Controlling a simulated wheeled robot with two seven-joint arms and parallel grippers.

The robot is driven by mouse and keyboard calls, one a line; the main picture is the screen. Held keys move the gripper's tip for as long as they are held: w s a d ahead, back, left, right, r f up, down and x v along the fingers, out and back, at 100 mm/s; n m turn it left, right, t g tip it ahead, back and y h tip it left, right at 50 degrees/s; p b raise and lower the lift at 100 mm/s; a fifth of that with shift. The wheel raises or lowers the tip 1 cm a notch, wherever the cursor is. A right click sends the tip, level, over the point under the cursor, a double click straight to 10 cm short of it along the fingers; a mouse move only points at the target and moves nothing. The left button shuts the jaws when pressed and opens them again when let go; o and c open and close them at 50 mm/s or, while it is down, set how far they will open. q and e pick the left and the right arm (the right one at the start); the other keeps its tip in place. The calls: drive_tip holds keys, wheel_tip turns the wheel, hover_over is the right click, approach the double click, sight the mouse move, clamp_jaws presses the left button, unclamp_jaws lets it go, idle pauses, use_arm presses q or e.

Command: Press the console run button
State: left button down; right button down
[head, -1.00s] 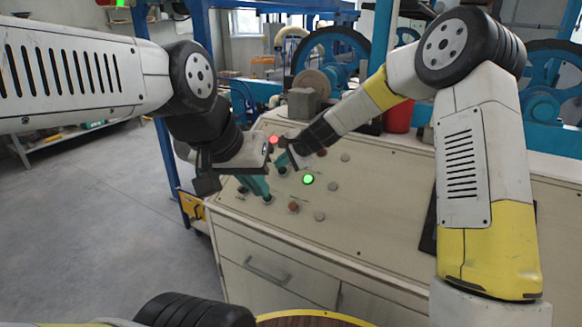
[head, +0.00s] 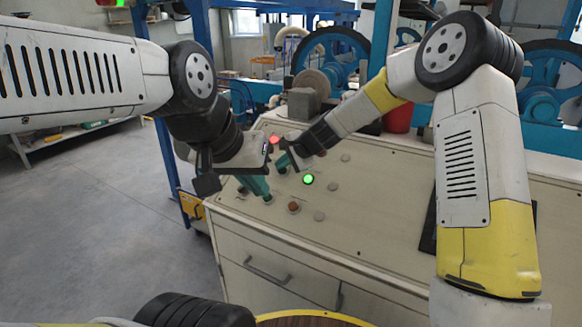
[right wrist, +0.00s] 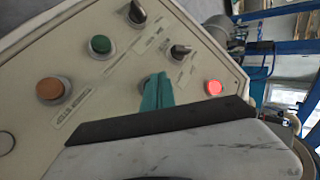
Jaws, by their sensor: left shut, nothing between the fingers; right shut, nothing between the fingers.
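The sloped cream console panel (head: 375,215) carries the buttons. In the head view a lit green button (head: 308,179) is right of my grippers, with an orange-brown button (head: 293,206) below it. My left gripper (head: 267,196) is shut over the panel's left part; contact cannot be told. My right gripper (head: 283,161) is shut above and left of the lit green button, apart from it in the picture. In the right wrist view its teal fingertips (right wrist: 157,92) appear between a dark green button (right wrist: 100,45) and a lit red lamp (right wrist: 214,87). Labels are too small to read.
Black selector knobs (right wrist: 180,50) stand near the fingertips in the right wrist view. The red lamp also shows in the head view (head: 274,140). A grey block (head: 302,104), blue wheel machinery (head: 335,50) and a red container (head: 397,119) stand behind the console.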

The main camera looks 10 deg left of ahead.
drive_tip(key=shift+w+d+f, duration=0.1)
drive_tip(key=shift+w+f, duration=0.1)
drive_tip(key=shift+f, duration=0.2)
idle(0.7)
drive_tip(key=shift+r, duration=0.1)
drive_tip(key=shift+s+r, duration=0.45)
drive_tip(key=shift+r, duration=0.2)
drive_tip(key=shift+a, duration=0.2)
drive_tip(key=r, duration=0.1)
drive_tip(key=s+r, duration=0.1)
drive_tip(key=r, duration=0.1)
drive_tip(key=s+r, duration=0.1)
drive_tip(key=shift+s+a+r, duration=0.15)
drive_tip(key=shift+a, duration=0.25)
idle(0.5)
